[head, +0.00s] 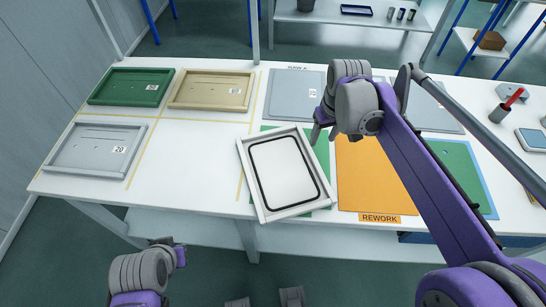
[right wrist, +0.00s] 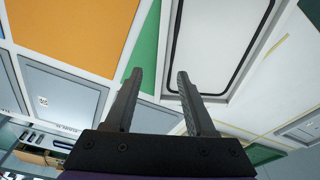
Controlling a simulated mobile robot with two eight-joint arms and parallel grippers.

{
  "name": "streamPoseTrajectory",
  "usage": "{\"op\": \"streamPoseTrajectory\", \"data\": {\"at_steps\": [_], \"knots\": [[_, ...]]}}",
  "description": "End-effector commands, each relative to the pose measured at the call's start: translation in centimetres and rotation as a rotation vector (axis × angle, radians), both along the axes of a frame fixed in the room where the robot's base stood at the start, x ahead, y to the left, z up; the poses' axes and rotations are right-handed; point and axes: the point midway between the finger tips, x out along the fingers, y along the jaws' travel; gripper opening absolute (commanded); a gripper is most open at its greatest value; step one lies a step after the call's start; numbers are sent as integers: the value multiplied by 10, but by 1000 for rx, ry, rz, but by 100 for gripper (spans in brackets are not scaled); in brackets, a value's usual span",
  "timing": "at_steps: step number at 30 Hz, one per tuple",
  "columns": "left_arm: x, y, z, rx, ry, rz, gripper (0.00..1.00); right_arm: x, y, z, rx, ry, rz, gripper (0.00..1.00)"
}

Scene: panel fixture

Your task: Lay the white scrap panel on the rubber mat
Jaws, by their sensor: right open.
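The white panel (head: 284,172) has a pale raised rim and a black rounded line inside it. It lies turned at an angle over a green sheet (head: 322,150), overhanging its left side; which surface is the rubber mat I cannot tell. My right gripper (head: 318,122) is open and empty, just beyond the panel's far right corner. In the right wrist view its two fingers (right wrist: 157,78) stand apart, with the panel (right wrist: 215,40) beyond them. My left gripper (head: 176,250) is low in front of the table, its jaws unclear.
An orange sheet (head: 368,180) marked REWORK lies right of the panel, partly behind my right arm. Green (head: 130,87), tan (head: 212,90) and grey (head: 95,148) panels lie at left. Grey plates (head: 292,95) lie behind. A cup (head: 500,112) stands at right. White table between is clear.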

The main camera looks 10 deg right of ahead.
Motion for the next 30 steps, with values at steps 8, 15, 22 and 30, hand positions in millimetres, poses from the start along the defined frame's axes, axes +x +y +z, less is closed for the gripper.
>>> {"op": "streamPoseTrajectory", "data": {"at_steps": [8,15,22,30], "knots": [[-1,0,-5,0,2,0,0,10,-1,-34,2,8,3,55],[-1,0,-7,0,3,0,0,12,-1,-57,1,7,3,55],[-1,0,-11,0,4,0,0,9,2,-88,1,7,3,55],[-2,0,-13,0,4,0,0,12,2,-109,1,7,2,55]]}}
